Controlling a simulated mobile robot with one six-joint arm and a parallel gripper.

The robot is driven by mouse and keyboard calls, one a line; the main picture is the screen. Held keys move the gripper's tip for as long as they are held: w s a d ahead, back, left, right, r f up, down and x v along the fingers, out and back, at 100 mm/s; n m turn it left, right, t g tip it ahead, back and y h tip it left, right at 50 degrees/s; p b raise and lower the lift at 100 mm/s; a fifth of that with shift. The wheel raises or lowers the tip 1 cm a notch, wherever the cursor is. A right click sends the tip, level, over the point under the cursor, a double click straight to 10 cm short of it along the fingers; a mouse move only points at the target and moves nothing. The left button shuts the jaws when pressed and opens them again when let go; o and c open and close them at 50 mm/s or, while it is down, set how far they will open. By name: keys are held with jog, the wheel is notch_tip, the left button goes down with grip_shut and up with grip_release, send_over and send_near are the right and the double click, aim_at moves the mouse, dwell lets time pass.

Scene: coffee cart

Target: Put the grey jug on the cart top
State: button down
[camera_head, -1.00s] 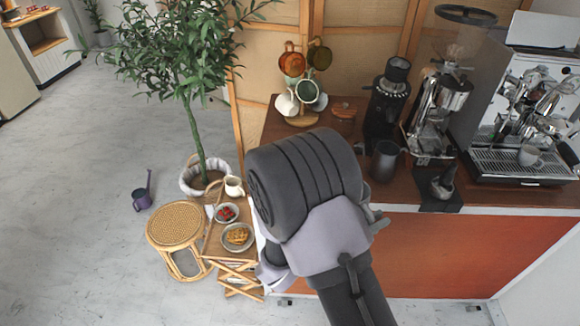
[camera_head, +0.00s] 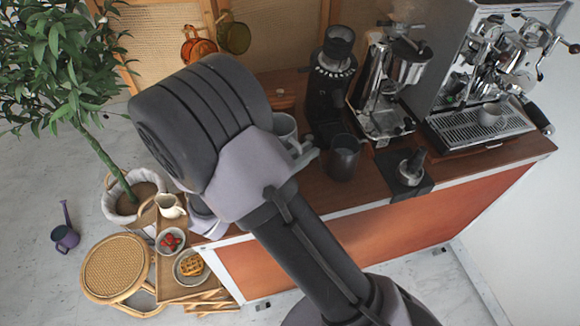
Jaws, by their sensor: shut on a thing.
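A light grey jug (camera_head: 285,128) shows partly past the right side of my wrist in the head view, upright and over or on the cart top (camera_head: 318,190). My gripper (camera_head: 303,155) is beside it and shut on it; the jaws are mostly hidden by my own wrist. I cannot tell whether the jug's base touches the wood. A dark grey jug (camera_head: 343,157) stands apart to the right on the cart top, in front of the grinder (camera_head: 330,95).
The espresso machine (camera_head: 490,100), a second machine (camera_head: 385,95) and a tamper on a dark mat (camera_head: 408,172) fill the right side. Hanging mugs (camera_head: 233,37) are at the back left. A cream jug (camera_head: 170,206) and food bowls stand lower left. Bare wood lies along the front edge.

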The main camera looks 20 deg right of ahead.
notch_tip(320, 180, down, 8)
jog(key=b, duration=0.2)
jog(key=shift+r+b, duration=0.25)
jog(key=shift+b, duration=0.1)
jog(key=shift+s, duration=0.1)
jog(key=shift+f, duration=0.15)
jog(key=c, duration=1.5)
grip_release()
jog(key=shift+o, duration=0.2)
jog(key=shift+a+r, duration=0.25)
jog(key=shift+a, duration=0.1)
jog(key=p+v, duration=0.2)
jog(key=v, duration=0.4)
jog(key=shift+s+a, duration=0.2)
jog(key=shift+a, duration=0.05)
jog(key=shift+s+a+f, duration=0.1)
jog(key=shift+a, duration=0.05)
